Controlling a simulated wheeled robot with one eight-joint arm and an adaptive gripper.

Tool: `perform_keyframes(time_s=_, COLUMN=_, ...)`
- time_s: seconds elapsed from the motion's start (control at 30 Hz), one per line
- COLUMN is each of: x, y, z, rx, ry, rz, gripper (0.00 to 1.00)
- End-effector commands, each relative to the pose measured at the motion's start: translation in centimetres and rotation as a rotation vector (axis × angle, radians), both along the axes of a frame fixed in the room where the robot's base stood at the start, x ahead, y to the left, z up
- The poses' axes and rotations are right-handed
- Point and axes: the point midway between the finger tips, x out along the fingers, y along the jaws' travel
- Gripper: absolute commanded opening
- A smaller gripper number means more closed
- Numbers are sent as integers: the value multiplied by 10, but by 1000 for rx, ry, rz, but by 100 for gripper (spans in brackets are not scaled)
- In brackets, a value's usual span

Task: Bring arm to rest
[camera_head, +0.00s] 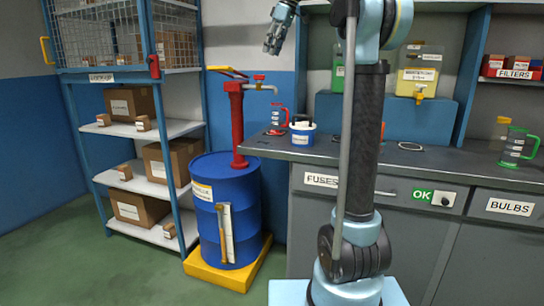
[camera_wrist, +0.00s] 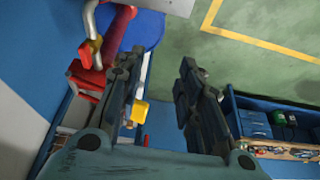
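My gripper (camera_head: 272,44) is raised at the top of the head view, left of my upright arm and above the bench's left end. In the wrist view my gripper (camera_wrist: 160,68) has its two dark fingers well apart, with nothing between them. My arm stands bent in front of the bench, its black column hiding part of the bench and the wall behind. The gripper touches nothing that I can see.
A blue drum (camera_head: 228,225) with a red pump (camera_head: 238,125) stands left of the grey bench (camera_head: 415,160). On the bench are a blue-white tub (camera_head: 302,138), a red jug (camera_head: 279,118) and a green jug (camera_head: 517,148). Shelves with boxes (camera_head: 130,103) stand at left.

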Motion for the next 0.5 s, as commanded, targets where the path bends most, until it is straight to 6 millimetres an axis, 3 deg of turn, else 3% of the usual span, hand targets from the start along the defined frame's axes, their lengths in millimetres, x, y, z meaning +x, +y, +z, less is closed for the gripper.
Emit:
perform_keyframes(time_s=0.37, x=-33, y=-23, z=-34, rx=-20, ry=28, rz=-118, gripper=33)
perform_keyframes(time_s=0.5, x=-55, y=-38, z=-58, rx=-33, ry=44, rz=-193, gripper=33)
